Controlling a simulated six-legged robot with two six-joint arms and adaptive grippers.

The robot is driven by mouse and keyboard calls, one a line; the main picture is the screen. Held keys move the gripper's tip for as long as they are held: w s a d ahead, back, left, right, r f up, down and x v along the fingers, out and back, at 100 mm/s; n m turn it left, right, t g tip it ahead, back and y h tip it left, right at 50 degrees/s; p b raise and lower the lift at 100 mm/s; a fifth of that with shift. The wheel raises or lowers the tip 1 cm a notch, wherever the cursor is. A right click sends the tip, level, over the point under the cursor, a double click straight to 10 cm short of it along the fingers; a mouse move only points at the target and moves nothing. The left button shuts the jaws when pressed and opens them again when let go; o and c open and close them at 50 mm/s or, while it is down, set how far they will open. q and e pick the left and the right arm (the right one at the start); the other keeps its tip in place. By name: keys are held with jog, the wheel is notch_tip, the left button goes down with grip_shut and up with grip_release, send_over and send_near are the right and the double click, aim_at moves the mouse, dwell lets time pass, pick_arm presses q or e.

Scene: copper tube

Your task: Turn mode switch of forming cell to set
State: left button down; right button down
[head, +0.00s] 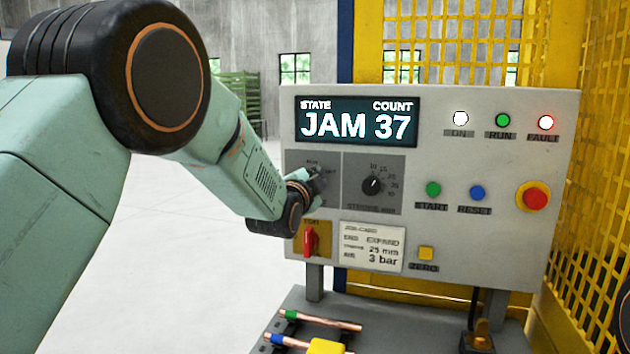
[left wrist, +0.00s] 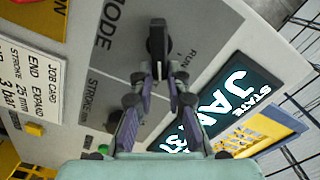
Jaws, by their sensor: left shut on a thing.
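The forming cell's grey control panel (head: 460,225) fills the middle of the head view. Its mode switch, a black knob (left wrist: 157,38) on a dark plate marked MODE, shows in the left wrist view. My left gripper (left wrist: 158,72) is shut on this knob, one finger on each side. In the head view my left gripper (head: 318,182) is at the mode plate and mostly hides the knob. A RUN label lies beside the knob; which position it points to I cannot tell. The display (head: 357,122) reads STATE JAM, COUNT 37. My right gripper is out of view.
Close by are the stroke dial (head: 371,185), a red lever (head: 310,240) and a job card (head: 371,247). A red emergency button (head: 533,197) is at the right. The white and red lamps look lit. Copper tubes (head: 320,320) lie below. Yellow mesh guarding (head: 460,40) stands behind.

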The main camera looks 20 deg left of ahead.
pick_arm(q)
jog(key=shift+r, duration=0.2)
jog(key=c, duration=1.3)
grip_release()
jog(key=shift+d+f, duration=0.1)
jog(key=shift+d, duration=0.05)
jog(key=shift+f, duration=0.1)
jog(key=s, duration=1.2)
jog(key=shift+a, duration=0.25)
jog(key=shift+s, duration=0.1)
